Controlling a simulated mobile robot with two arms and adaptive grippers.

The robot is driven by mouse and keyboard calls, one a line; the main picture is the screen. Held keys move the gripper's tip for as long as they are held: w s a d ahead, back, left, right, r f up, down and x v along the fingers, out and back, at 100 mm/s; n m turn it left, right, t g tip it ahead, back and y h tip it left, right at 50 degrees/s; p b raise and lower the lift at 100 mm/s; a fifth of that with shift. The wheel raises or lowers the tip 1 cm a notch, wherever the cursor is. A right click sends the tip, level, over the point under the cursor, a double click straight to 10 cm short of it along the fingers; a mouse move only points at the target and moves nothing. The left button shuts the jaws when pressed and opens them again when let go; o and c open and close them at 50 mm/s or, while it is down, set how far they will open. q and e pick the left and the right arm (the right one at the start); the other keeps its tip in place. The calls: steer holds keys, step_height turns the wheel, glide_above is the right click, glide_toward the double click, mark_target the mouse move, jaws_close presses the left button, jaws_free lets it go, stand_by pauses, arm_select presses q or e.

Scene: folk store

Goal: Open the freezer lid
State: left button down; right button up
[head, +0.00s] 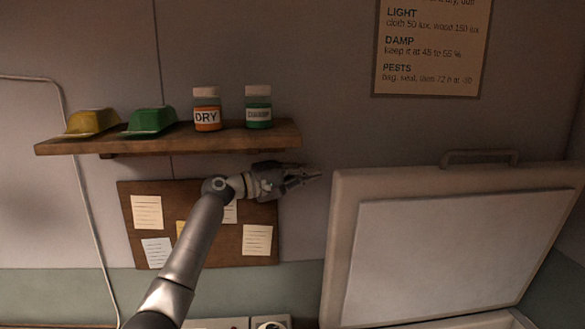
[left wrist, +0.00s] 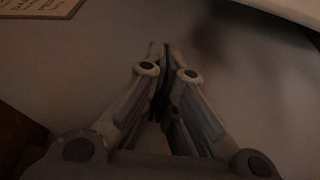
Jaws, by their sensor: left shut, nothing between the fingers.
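The freezer lid (head: 455,250) stands raised, nearly upright, at the right of the head view, its pale inner panel facing me. A handle (head: 480,157) sits along its top edge. A strip of the freezer body shows at the bottom edge, below the lid. My left gripper (head: 310,174) is shut and empty, just left of the lid's upper left corner and apart from the handle. In the left wrist view its fingers (left wrist: 165,50) are closed together with the wall behind. A pale edge, perhaps the lid, shows at that view's upper right. My right gripper is not in view.
A corkboard (head: 190,250) with notes hangs behind my arm. A poster (head: 430,45) is on the wall above the lid.

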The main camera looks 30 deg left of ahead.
arm_select(q)
steer(key=d+p, duration=0.1)
steer(key=d, duration=0.1)
steer(key=s+d+p, duration=0.1)
steer(key=p, duration=0.1)
steer(key=shift+d+f, duration=0.2)
steer(key=shift+d, duration=0.2)
steer(key=shift+s+f, duration=0.1)
